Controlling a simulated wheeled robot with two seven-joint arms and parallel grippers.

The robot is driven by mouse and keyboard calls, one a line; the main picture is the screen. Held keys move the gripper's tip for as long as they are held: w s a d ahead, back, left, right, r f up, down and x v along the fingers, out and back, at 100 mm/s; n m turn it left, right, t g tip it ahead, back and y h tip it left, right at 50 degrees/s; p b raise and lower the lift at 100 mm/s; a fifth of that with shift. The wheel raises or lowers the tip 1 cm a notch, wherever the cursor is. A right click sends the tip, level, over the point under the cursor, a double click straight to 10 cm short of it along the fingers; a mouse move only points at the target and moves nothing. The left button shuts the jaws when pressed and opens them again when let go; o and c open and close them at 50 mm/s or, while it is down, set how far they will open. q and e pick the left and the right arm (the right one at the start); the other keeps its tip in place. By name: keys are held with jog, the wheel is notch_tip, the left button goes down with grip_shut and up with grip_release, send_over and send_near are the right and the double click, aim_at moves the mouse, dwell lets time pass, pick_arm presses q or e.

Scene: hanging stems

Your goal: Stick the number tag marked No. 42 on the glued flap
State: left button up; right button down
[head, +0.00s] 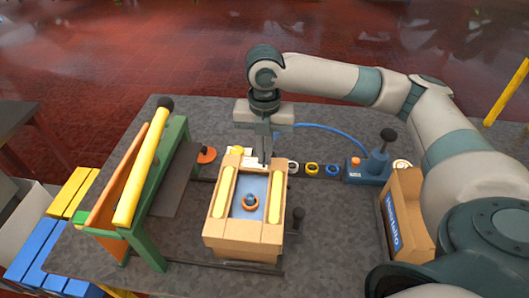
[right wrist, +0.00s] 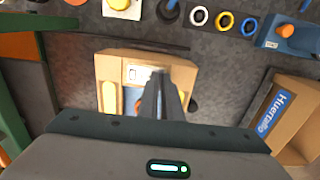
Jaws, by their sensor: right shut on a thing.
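An open cardboard box (head: 243,235) stands in the middle of the table, with a yellow strip along each side and a blue inside holding an orange ring (head: 250,202). My right gripper (head: 263,163) points down at the box's far end, its fingers shut. A small white tag (right wrist: 140,74) with dark marks lies at the fingertips, over the far flap; I cannot read its number or tell whether it touches the flap. In the right wrist view the fingers (right wrist: 158,76) hide part of it. My left gripper is not in view.
A green frame with a yellow roller (head: 143,162) stands left. A blue device (head: 368,168) and a labelled carton (head: 405,205) stand right.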

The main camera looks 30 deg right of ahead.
jog(key=shift+f, duration=0.1)
dwell(0.3)
jog(key=c, duration=1.9)
grip_release()
jog(key=shift+s, duration=0.1)
jog(key=shift+o, duration=0.3)
jog(key=o, duration=0.4)
jog(key=shift+c, duration=0.2)
notch_tip(320, 180, up, 7)
jog(key=p, duration=0.8)
